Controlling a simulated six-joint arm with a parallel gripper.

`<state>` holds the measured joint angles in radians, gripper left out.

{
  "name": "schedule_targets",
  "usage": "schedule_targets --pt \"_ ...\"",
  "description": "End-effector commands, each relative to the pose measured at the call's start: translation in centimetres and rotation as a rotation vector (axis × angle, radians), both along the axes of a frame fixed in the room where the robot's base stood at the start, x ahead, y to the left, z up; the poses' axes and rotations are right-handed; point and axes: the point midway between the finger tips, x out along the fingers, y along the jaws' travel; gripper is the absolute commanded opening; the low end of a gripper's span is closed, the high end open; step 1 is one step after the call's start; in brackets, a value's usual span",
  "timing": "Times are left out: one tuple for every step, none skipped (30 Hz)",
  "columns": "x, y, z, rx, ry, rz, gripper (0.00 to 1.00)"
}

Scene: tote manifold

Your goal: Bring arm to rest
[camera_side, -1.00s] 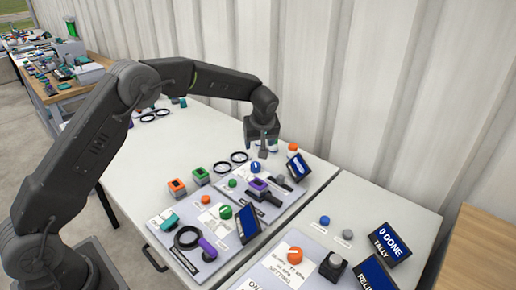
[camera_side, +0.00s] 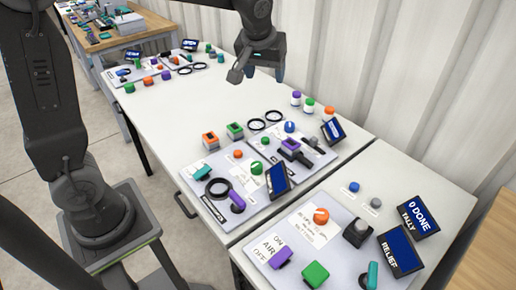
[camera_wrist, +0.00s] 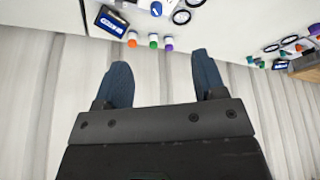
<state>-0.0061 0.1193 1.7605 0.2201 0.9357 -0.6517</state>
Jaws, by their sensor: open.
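My gripper (camera_side: 258,72) is raised above the far part of the white table, near the corrugated wall. In the wrist view my gripper (camera_wrist: 158,82) shows two blue fingers spread wide apart with nothing between them. The fingers point over the pale wall and the table's edge, clear of every object. My arm comes in from the upper left of the side view, and part of it is cut off by the top edge.
Panels with knobs and switches, a near panel (camera_side: 262,262) and a middle one (camera_side: 214,203), cover the table (camera_side: 190,115). Capped bottles (camera_side: 296,98) stand near the wall. Small screens reading TALLY (camera_side: 408,217) and RELIEF (camera_side: 400,252) stand at right. The table's middle is clear.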

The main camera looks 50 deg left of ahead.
Motion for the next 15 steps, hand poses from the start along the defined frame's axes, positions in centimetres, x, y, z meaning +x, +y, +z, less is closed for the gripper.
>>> schedule_targets --pt "-2.3 -0.3 1.1 0.000 -0.012 -0.044 0.64" --pt "-3.5 -0.5 1.5 0.001 -0.014 -0.071 0.64" --pt "-5.1 -0.7 2.0 0.001 -0.018 -0.108 0.64" --pt "-6.3 -0.9 2.3 0.003 -0.023 -0.136 0.64" --pt "-7.5 -1.1 2.5 0.003 -0.027 -0.163 0.64" --pt "-9.1 -1.3 2.7 0.007 -0.032 -0.201 0.64" --pt "-10.3 -1.5 2.8 0.008 -0.037 -0.228 0.64" --pt "-11.5 -1.7 2.8 0.010 -0.041 -0.255 0.64" --pt "-13.1 -1.9 2.8 0.014 -0.048 -0.292 0.64" --pt "-14.3 -2.1 2.7 0.015 -0.055 -0.318 0.64" --pt "-15.3 -2.2 2.5 0.019 -0.060 -0.345 0.64" --pt "-16.7 -2.4 2.3 0.024 -0.067 -0.379 0.64" --pt "-17.7 -2.6 2.0 0.026 -0.072 -0.403 0.64" --pt "-18.5 -2.7 1.8 0.030 -0.078 -0.425 0.64" --pt "-19.6 -2.9 1.4 0.034 -0.084 -0.453 0.64"
